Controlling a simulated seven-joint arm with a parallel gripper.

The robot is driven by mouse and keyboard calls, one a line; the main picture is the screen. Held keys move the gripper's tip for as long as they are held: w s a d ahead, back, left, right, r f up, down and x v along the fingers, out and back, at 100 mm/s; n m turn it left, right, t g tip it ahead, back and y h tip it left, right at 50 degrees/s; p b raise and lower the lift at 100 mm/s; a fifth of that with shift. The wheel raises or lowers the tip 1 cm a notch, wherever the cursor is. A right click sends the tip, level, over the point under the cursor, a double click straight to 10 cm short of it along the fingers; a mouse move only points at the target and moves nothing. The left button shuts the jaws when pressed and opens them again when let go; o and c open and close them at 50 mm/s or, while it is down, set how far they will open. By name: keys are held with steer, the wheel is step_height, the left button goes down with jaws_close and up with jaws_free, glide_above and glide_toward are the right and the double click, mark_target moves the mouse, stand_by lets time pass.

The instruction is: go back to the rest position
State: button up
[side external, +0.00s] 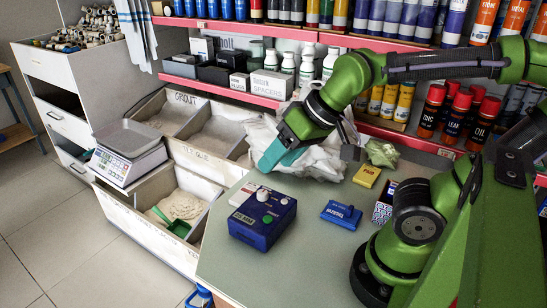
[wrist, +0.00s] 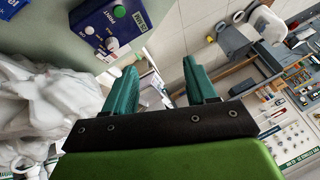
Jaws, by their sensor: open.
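My gripper (wrist: 160,85) shows in the wrist view with its two teal fingers spread apart and nothing between them. In the side external view my gripper (side external: 278,158) hangs over the far edge of the grey-green table (side external: 300,245), in front of a crumpled white plastic bag (side external: 325,160). My green arm reaches in from the right. The fingertips partly overlap each other in the side view.
A blue box with knobs (side external: 263,218), a blue packet (side external: 341,214) and a yellow packet (side external: 366,175) lie on the table. Bins (side external: 205,160) and a scale (side external: 127,150) stand left. Shelves of bottles and tubes (side external: 400,20) rise behind. The table's front middle is clear.

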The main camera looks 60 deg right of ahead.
steer(key=shift+s+d+r+m+t+h, duration=0.3)
steer(key=shift+s+d+r+m+t, duration=0.25)
steer(key=shift+s+m, duration=0.15)
stand_by(0.5)
